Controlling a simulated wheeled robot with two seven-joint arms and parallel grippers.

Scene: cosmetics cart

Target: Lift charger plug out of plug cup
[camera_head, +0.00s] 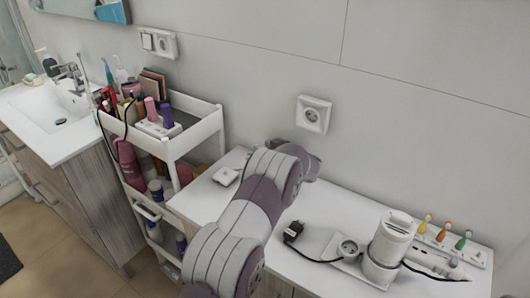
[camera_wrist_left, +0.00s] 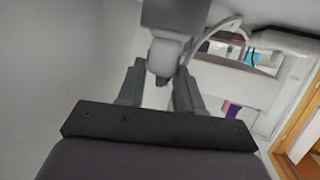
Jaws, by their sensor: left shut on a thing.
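A black charger plug (camera_head: 293,231) with a black cable lies on the white counter (camera_head: 325,210), to the right of my left arm in the head view. I cannot tell what the held thing is.
A white cylindrical device (camera_head: 388,245) stands right of the cup, beside a tray with several coloured brush heads (camera_head: 444,231). A white cart (camera_head: 192,134) with bottles stands left of my arm. A wall socket (camera_head: 313,114) is behind. A small white box (camera_head: 226,176) lies on the counter.

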